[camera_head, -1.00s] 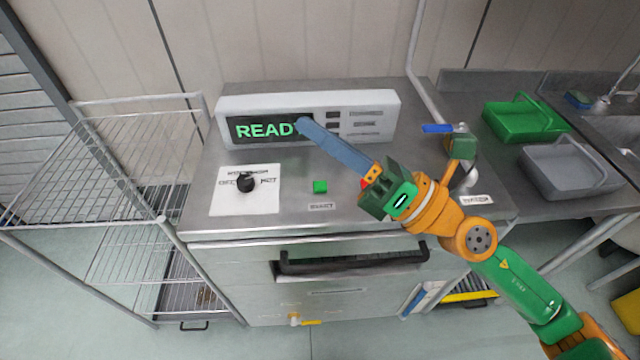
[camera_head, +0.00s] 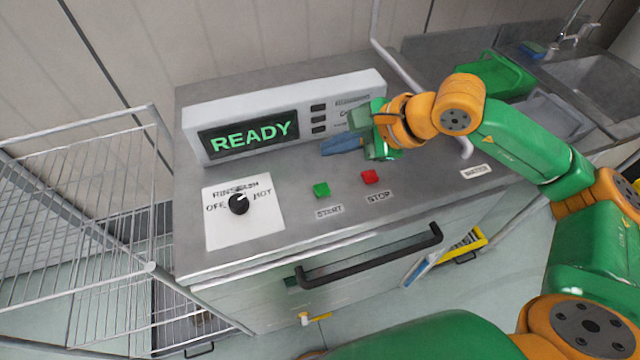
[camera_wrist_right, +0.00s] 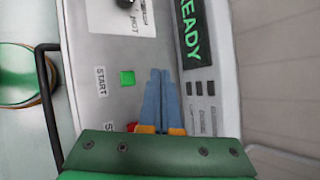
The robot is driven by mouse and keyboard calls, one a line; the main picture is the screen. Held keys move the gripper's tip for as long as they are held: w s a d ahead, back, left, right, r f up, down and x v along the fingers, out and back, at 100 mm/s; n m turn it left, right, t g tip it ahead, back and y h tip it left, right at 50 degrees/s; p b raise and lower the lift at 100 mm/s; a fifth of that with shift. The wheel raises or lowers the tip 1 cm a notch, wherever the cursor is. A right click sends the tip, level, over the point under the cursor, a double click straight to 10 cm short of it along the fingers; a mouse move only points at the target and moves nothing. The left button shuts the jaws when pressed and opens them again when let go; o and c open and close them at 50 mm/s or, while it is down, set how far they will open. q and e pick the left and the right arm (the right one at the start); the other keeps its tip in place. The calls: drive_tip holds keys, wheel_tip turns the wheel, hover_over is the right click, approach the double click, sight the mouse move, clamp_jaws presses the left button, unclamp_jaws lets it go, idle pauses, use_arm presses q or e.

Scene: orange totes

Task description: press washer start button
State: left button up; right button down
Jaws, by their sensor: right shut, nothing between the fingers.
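The green start button (camera_head: 321,189) sits on the steel top of the washer, behind its START label. The display (camera_head: 248,137) reads READY. My right gripper (camera_head: 325,147) is shut and empty, its blue fingers (camera_wrist_right: 160,75) together. It hovers above the panel behind the two buttons, apart from the start button. My left gripper is not in view.
A black dial (camera_head: 239,204) sits on a white plate left of the buttons. A black handle (camera_head: 370,256) crosses the washer front. A wire rack (camera_head: 80,220) stands left. A green tray (camera_head: 495,75) and a sink (camera_head: 590,80) are at right.

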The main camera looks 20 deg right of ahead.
sight(328, 190)
drive_tip(key=f+b, duration=0.2)
drive_tip(key=f, duration=0.1)
drive_tip(key=f+b, duration=0.4)
drive_tip(key=f, duration=0.1)
drive_tip(key=shift+w+a+f, duration=0.3)
drive_tip(key=shift+a, duration=0.1)
drive_tip(key=shift+w+f+b, duration=0.1)
drive_tip(key=shift+f+b, duration=0.25)
drive_tip(key=shift+b, duration=0.05)
drive_tip(key=shift+r, duration=0.1)
drive_tip(key=shift+r, duration=0.1)
idle(1.1)
drive_tip(key=shift+f+b, duration=0.45)
drive_tip(key=shift+b, duration=0.1)
